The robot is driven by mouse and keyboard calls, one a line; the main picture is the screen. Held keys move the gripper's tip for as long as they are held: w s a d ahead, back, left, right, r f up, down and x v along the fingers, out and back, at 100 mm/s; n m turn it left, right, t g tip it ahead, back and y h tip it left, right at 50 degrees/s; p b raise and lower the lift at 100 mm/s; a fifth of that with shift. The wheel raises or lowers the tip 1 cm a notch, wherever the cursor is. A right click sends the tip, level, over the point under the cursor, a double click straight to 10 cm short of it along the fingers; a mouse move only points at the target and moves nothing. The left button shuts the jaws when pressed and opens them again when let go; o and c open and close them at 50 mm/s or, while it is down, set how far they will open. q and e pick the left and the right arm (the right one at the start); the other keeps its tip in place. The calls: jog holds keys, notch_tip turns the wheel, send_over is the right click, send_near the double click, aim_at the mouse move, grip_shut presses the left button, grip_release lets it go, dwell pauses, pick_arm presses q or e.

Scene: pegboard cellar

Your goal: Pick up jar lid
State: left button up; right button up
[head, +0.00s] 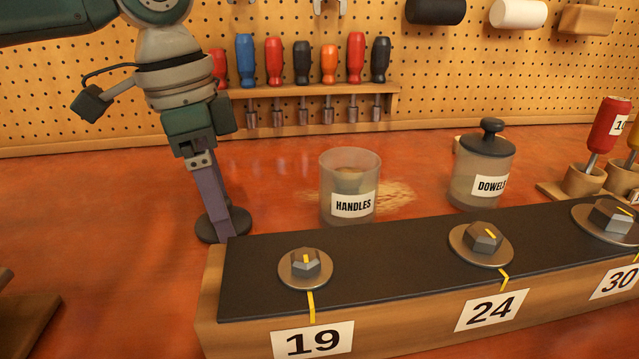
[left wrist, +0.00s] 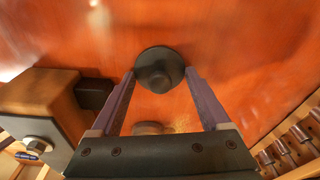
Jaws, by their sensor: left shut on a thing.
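The jar lid (head: 240,222) is a dark round disc with a knob, left of the jar labelled HANDLES and behind the block's left end. In the left wrist view the lid (left wrist: 158,66) sits between my fingertips. My left gripper (head: 217,208) points down and is shut on it; the fingers hide part of it in the head view. I cannot tell whether the lid touches the bench. My right gripper is not in view.
A long dark-topped block (head: 390,261) with numbered bolts runs along the front. A lidded DOWELS jar (head: 481,170) stands to the right. A rack (head: 310,91) of screwdrivers hangs on the pegboard behind. Pale shavings (head: 396,196) lie by the HANDLES jar.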

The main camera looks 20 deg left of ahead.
pick_arm(q)
jog(key=c, duration=0.3)
jog(key=shift+c, duration=0.2)
jog(key=shift+r, duration=0.15)
